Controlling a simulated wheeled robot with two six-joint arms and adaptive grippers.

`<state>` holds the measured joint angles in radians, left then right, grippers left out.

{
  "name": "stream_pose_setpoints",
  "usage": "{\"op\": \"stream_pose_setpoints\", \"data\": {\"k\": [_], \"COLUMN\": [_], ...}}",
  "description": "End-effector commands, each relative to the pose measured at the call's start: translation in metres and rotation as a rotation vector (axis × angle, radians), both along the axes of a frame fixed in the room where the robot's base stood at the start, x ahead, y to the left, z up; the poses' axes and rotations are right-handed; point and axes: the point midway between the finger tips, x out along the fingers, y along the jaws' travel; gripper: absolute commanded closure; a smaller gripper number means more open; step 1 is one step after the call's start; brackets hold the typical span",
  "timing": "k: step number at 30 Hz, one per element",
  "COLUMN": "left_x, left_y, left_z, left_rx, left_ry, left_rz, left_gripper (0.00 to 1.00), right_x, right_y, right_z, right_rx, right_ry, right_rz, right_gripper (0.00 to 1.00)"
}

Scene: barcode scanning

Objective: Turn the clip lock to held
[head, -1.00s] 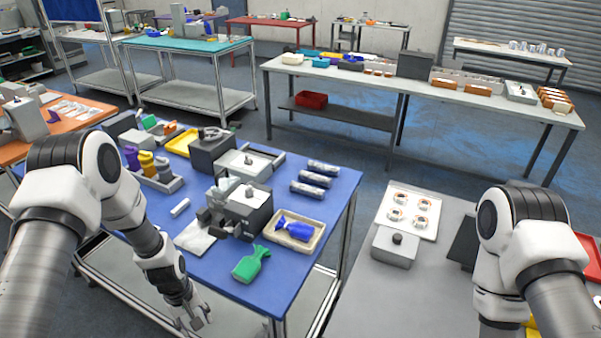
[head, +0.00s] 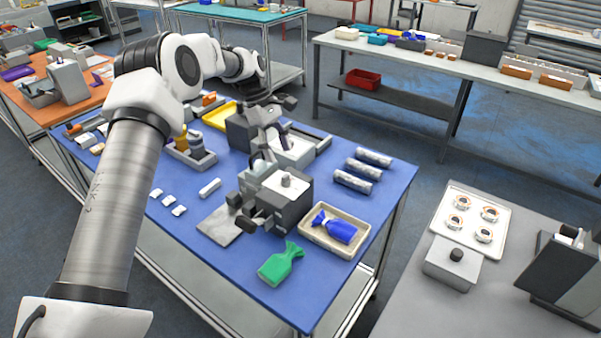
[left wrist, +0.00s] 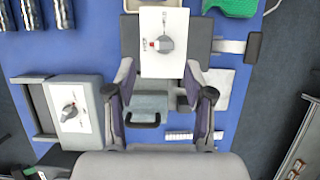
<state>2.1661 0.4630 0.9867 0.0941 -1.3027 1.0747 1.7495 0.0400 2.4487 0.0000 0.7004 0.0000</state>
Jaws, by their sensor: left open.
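A grey box with a white top plate and a knob (head: 286,182) stands on the blue table. In the left wrist view its white plate (left wrist: 152,62) carries a grey knob with a red mark (left wrist: 163,44). The plate's labels are too small to read. A second box with a white top (head: 296,154) stands behind it; its knob shows in the left wrist view (left wrist: 69,112). I cannot tell which knob is the clip lock. My right gripper is out of view.
A tray with a blue bag (head: 312,238), a green bag (head: 281,264) and several silver cylinders (head: 357,180) lie around the boxes. A bottle rack (head: 190,160) stands left. A grey table (head: 405,300) is at the right.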

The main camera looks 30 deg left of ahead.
Motion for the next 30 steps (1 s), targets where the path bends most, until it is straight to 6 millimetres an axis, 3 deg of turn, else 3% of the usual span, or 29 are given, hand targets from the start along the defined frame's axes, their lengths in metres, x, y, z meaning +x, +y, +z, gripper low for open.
{"op": "stream_pose_setpoints", "data": {"k": [1, 5, 16, 24, 25, 29, 30], "left_x": [0.0, -0.001, -0.004, -0.004, -0.004, -0.004, -0.004], "left_y": [0.003, 0.0, -0.024, -0.026, -0.026, -0.026, -0.026], "left_z": [0.0, -0.003, -0.061, -0.067, -0.067, -0.067, -0.067], "left_rx": [-0.006, -0.009, -0.008, -0.008, -0.008, -0.008, -0.008], "left_ry": [0.001, 0.009, 0.008, 0.004, 0.004, 0.006, 0.006], "left_rz": [0.013, 0.016, 0.015, 0.015, 0.015, 0.014, 0.014], "left_gripper": [0.47, 0.47, 0.47, 0.47, 0.54, 1.0, 1.0], "right_x": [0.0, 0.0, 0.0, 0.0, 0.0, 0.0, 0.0], "right_y": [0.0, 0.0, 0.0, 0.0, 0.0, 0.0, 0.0], "right_z": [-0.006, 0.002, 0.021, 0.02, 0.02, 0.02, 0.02], "right_rx": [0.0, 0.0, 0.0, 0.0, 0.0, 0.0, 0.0], "right_ry": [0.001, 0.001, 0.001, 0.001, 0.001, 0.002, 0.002], "right_rz": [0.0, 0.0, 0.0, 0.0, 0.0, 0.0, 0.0], "right_gripper": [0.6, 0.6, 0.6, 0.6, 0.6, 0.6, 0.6]}}
